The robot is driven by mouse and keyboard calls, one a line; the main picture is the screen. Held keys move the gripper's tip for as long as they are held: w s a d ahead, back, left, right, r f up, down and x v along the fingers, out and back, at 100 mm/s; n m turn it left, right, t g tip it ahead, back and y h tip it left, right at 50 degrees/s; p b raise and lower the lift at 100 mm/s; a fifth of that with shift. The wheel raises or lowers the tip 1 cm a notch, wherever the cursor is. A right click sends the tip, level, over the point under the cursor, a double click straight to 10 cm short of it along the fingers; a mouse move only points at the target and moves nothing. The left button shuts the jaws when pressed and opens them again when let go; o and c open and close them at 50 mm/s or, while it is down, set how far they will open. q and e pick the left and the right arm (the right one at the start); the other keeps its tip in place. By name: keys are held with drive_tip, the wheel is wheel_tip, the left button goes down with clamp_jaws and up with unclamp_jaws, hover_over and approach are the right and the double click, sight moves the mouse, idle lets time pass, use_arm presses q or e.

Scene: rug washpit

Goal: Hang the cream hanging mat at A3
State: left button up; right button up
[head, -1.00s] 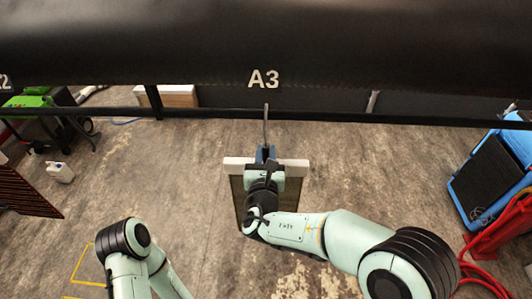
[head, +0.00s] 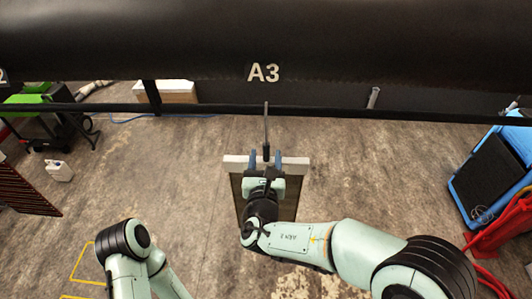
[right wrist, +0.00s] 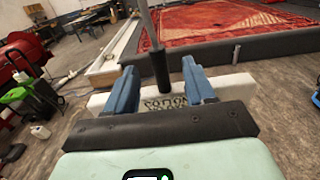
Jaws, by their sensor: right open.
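The label A3 (head: 263,73) is on the black beam. Below it a thin metal rod (head: 266,125) with a black lower end hangs down. The cream hanging mat's pale top bar (head: 236,162) is at the rod's lower end, with its darker panel below. The bar also shows behind my fingers in the right wrist view (right wrist: 236,84). My right gripper (head: 266,160) is open, its blue fingers apart on either side of the rod's black end (right wrist: 160,68). How the bar joins the rod is hidden. My left gripper is out of view.
A black rail (head: 340,114) runs across below the beam. A blue-and-black box (head: 489,178) and a red hose (head: 497,230) lie at right. A dark slatted rack (head: 22,190) and a white jug (head: 59,171) stand at left. The floor between is clear.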

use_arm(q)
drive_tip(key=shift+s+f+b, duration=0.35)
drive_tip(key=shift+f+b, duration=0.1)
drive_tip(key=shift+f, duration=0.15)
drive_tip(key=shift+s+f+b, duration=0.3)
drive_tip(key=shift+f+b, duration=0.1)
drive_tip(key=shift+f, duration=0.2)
use_arm(e)
drive_tip(key=s, duration=1)
drive_tip(key=shift+s+r, duration=0.15)
drive_tip(key=shift+s, duration=0.15)
